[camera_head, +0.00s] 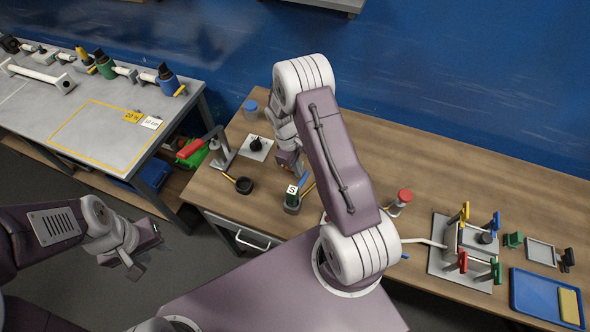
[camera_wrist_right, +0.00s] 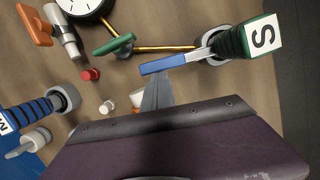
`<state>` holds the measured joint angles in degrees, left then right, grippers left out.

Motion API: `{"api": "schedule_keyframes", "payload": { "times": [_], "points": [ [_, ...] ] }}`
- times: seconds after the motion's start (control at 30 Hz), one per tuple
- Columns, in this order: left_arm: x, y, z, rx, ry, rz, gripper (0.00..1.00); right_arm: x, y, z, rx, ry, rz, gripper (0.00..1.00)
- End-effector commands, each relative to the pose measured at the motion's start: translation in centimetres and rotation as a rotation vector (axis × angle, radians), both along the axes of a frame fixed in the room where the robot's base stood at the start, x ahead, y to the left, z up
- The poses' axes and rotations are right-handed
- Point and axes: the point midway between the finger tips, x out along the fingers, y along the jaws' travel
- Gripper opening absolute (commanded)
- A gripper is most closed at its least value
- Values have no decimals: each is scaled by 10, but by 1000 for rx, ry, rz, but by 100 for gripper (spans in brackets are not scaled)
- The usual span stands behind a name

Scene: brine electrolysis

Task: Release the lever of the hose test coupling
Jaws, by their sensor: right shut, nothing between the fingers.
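The coupling labelled S (camera_head: 292,197) stands on the wooden table, near its front edge. In the right wrist view the coupling (camera_wrist_right: 231,42) has a dark green ribbed body, a grey collar and a white S tag. A lever with a blue grip (camera_wrist_right: 163,65) sticks out from its collar; the blue grip also shows in the head view (camera_head: 304,183). My right gripper (camera_wrist_right: 157,82) is shut and empty, its tips close by the blue grip; I cannot tell if they touch. My left gripper (camera_head: 146,256) hangs in front of the table, away from the coupling.
A green handle (camera_wrist_right: 114,44) on a brass pipe and a blue ribbed coupling marked M (camera_wrist_right: 30,116) are nearby. A red-handled lever stand (camera_head: 218,148) is to the left. A valve rack (camera_head: 440,268) and blue tray (camera_head: 528,300) stand at right.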

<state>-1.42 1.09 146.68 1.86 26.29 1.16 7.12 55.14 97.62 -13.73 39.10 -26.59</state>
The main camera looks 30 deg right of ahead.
Motion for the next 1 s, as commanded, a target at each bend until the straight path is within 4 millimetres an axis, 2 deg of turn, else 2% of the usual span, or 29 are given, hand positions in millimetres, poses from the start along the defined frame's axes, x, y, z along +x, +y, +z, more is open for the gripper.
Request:
{"api": "schedule_keyframes", "payload": {
  "times": [0.53,1.0],
  "points": [
    [0,0,-1,0,0,0,36,-27,-23,0,0,3,-487,0],
    [0,0,3,0,0,0,36,-56,-30,1,-1,3,-922,0]
  ]
}}
